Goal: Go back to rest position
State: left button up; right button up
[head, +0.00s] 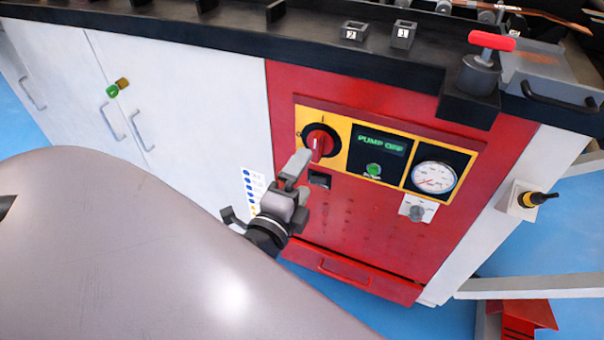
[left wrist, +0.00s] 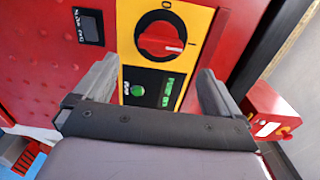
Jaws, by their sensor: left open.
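My left gripper (head: 298,166) is in front of the red machine panel (head: 350,215), just below the red rotary switch (head: 320,143) in the head view. In the left wrist view the left gripper (left wrist: 155,80) shows its two fingers wide apart with nothing between them. The red rotary switch (left wrist: 162,38) lies beyond the fingertips there, and I see no grip on it. The display (head: 380,142) reads "PUMP OFF", with a green button (head: 374,170) below it. My right gripper is not in view.
A pressure gauge (head: 433,178) sits right of the display. The black worktop edge (head: 230,42) runs above the panel and white cabinet doors (head: 165,90). A red-handled valve (head: 491,42) stands on the right. Blue floor (head: 400,318) shows below. My grey arm fills the lower left.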

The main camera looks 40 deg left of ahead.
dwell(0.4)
pick_arm(q)
jog(key=s+d+f+n+g+h, duration=0.3)
jog(key=s+d+f+n+g, duration=0.15)
jog(key=f+n, duration=0.35)
jog(key=s+d+f+n+g+h, duration=0.35)
jog(key=s+f+n, duration=0.25)
jog(key=f, duration=0.3)
notch_tip(320, 180, up, 14)
jog(key=p, duration=1.6)
jog(key=shift+s+a+m+t, duration=0.25)
jog(key=shift+a+m+t, duration=0.15)
jog(key=shift+f, duration=0.15)
